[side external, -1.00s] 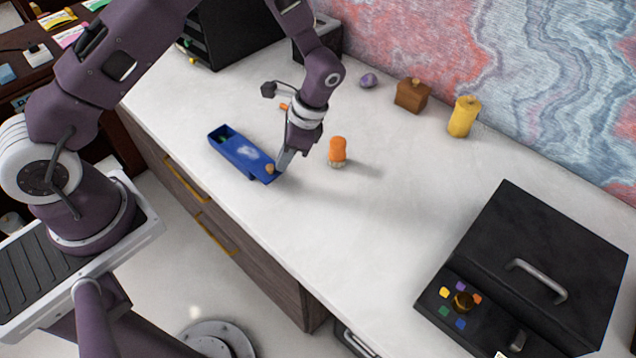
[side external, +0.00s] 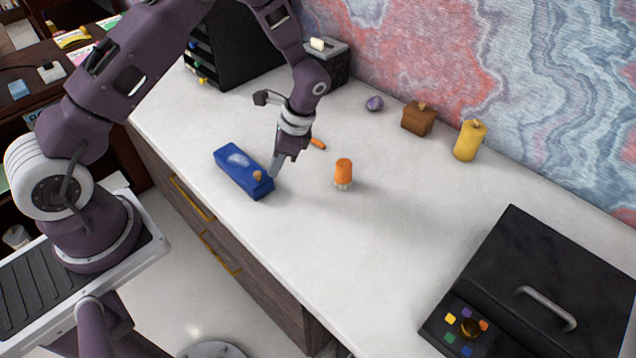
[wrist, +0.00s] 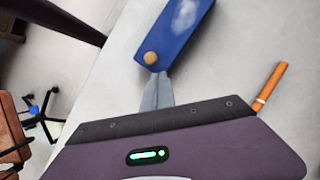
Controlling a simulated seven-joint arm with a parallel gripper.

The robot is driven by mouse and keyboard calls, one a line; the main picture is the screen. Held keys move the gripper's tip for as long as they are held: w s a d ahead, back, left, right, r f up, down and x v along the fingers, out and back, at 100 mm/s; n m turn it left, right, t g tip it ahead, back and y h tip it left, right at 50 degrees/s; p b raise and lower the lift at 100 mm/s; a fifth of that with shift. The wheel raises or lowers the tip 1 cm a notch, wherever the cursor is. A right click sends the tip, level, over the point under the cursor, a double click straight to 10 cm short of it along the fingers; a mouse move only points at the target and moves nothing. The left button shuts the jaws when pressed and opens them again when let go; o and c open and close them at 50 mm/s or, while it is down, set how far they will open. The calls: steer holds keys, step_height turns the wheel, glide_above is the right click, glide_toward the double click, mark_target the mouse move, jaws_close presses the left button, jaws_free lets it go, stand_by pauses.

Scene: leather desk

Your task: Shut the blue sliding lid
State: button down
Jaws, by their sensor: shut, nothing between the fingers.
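The blue box with its blue sliding lid (side external: 238,164) lies on the white desktop, left of centre in the side view. The lid covers the box top and no opening shows. A small tan knob (side external: 257,175) stands at the lid's near end. My gripper (side external: 273,174) is shut and empty, its tips low beside the knob end of the box. In the wrist view the lid (wrist: 183,28) and knob (wrist: 151,58) are just beyond my fingertips (wrist: 160,77). I cannot tell whether the tips touch the box.
An orange-topped shaker (side external: 343,173) stands right of my gripper. An orange stick (side external: 317,143) lies behind it. A purple stone (side external: 374,103), brown block (side external: 418,118) and yellow cylinder (side external: 468,140) are along the wall. A black appliance (side external: 545,285) is at right. The middle front desktop is clear.

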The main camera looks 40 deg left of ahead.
steer(key=shift+w+d, duration=0.9)
steer(key=shift+w+d+r, duration=0.25)
steer(key=shift+w+r, duration=0.05)
steer(key=shift+r, duration=0.15)
steer(key=shift+w+d+r, duration=0.2)
steer(key=shift+w+r, duration=0.05)
steer(key=shift+r, duration=0.2)
steer(key=s+d+r+n+t+h, duration=0.1)
steer(key=s+r, duration=0.1)
steer(key=r, duration=0.8)
steer(key=s+d+r+n+t, duration=0.1)
steer(key=d+r+n+t, duration=0.1)
steer(key=r, duration=0.9)
steer(key=s+d+r+n+t+h, duration=0.1)
steer(key=s+r+n+t, duration=0.2)
steer(key=s, duration=0.7)
steer(key=s+d+r+n+t+h, duration=0.1)
steer(key=s+r+n+t, duration=0.1)
steer(key=s, duration=0.9)
step_height(320, 180, up, 3)
steer(key=shift+f+n+t, duration=0.1)
steer(key=shift+n+t, duration=0.3)
steer(key=shift+n, duration=0.1)
